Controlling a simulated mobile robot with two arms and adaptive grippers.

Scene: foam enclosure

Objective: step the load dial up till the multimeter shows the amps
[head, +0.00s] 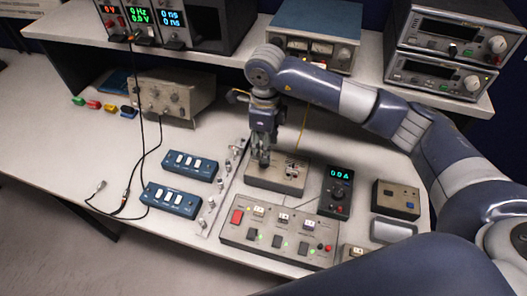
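The multimeter (336,192) is a small dark handheld unit standing right of centre on the bench. Its cyan display seems to read zero amps, with small digits. A beige load box (286,181) sits left of it, with a printed panel on its top. My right gripper (264,163) points down at the left part of this box, its fingertips at or just above the top. The load dial is not clearly visible; the fingers probably cover it. I cannot tell whether the fingers are closed on it. My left gripper is not in view.
A switch panel (280,234) with a red switch lies in front of the load box. Two blue switch boxes (190,165) lie to the left, near black cables. A grey box (396,199) stands right of the multimeter. Instruments line the shelf (226,60) behind.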

